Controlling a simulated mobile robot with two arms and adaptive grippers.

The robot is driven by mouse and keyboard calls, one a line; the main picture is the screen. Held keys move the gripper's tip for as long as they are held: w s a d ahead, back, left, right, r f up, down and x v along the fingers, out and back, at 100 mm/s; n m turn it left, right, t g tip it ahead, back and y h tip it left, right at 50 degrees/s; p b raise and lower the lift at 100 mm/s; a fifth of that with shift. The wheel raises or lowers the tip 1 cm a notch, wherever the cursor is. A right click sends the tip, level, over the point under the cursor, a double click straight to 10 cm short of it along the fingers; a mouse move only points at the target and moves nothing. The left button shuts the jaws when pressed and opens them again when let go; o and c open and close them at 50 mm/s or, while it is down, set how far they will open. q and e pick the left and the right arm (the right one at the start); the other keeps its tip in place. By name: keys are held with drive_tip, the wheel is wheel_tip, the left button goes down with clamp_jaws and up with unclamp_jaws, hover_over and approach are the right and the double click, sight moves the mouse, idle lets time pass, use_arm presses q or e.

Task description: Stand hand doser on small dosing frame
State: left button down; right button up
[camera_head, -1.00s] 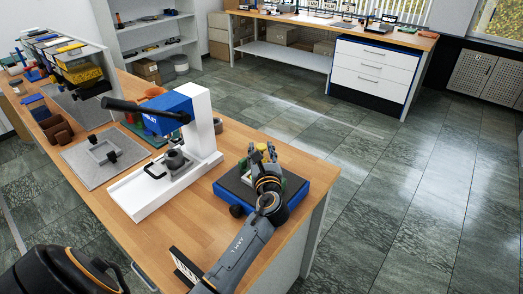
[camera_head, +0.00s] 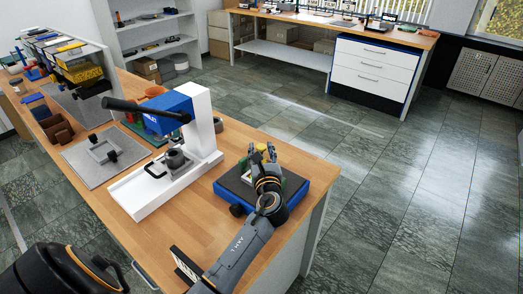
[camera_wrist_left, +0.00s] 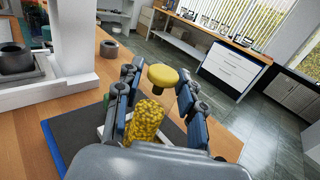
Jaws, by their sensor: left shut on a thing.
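The hand doser is a clear cylinder of yellow grains (camera_wrist_left: 147,120) with a round yellow knob (camera_wrist_left: 162,76) above it. In the head view only its yellow top (camera_head: 262,147) shows clearly. My left gripper (camera_head: 263,160) is shut on the doser. In the wrist view its fingers (camera_wrist_left: 152,100) stand on both sides of the cylinder. The doser's lower end is hidden by the gripper. A white frame-like piece (camera_wrist_left: 104,124) on the dark platform is partly hidden behind a finger; I cannot tell whether it is the small dosing frame. My right gripper is not in view.
The blue-edged platform (camera_head: 227,190) lies near the bench's right edge. A white and blue press (camera_head: 204,125) with a black lever stands to its left. A grey plate with a small frame (camera_head: 103,148) lies farther left. Bare wood (camera_head: 200,220) is in front of the platform.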

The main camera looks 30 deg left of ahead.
use_arm(q)
drive_tip(key=shift+f, duration=0.3)
drive_tip(key=c, duration=0.7)
unclamp_jaws()
drive_tip(key=shift+c, duration=0.2)
drive_tip(key=shift+s+d, duration=0.15)
drive_tip(key=v, duration=1.1)
drive_tip(key=shift+s+d, duration=0.2)
drive_tip(key=shift+s, duration=0.05)
